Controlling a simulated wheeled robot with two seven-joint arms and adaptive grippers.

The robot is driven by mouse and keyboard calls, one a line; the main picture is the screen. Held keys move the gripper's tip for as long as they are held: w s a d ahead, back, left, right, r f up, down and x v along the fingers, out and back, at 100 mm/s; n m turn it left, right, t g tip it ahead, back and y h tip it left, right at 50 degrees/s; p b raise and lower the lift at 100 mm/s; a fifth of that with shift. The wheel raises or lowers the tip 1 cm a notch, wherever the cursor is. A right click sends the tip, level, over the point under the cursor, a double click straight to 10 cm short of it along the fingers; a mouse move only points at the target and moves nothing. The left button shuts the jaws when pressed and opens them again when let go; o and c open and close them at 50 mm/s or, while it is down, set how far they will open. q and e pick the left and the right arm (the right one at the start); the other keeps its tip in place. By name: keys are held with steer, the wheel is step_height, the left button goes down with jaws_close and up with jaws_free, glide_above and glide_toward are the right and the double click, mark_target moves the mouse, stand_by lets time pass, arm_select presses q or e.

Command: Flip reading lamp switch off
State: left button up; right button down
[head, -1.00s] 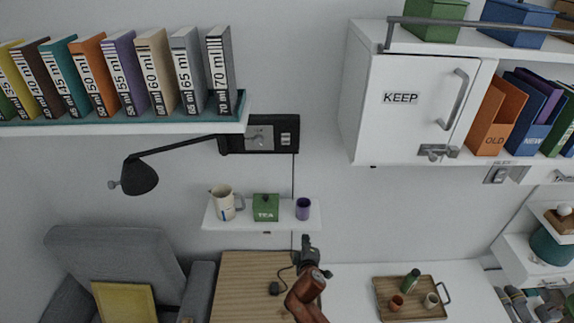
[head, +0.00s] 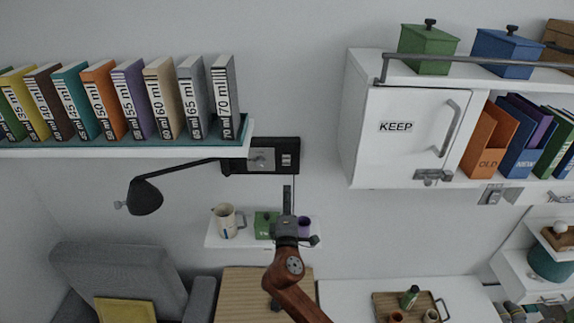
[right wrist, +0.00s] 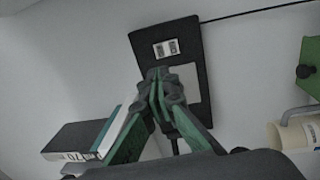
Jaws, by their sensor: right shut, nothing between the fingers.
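The reading lamp (head: 145,197) has a black shade on a thin arm, fixed to a black wall panel (head: 232,166). The panel bears a silver plate and a small pale switch (head: 287,160) at its right side; the switch also shows in the right wrist view (right wrist: 166,47) with two dark rockers. My right gripper (head: 287,188) is shut and empty, pointing up just below the panel in the head view. In the right wrist view its fingertips (right wrist: 158,76) lie together, overlapping the panel below the switch. Whether they touch it cannot be told. My left gripper is not in view.
A shelf of books (head: 120,150) overhangs the panel's upper left. Below, a small shelf holds a pitcher (head: 228,222), a green tea box (head: 264,226) and a purple cup (head: 304,228), partly behind my right gripper. A white cabinet (head: 400,140) hangs to the right.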

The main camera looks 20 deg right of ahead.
mark_target(287, 158)
steer(key=p+x, duration=0.3)
steer(key=x, duration=1)
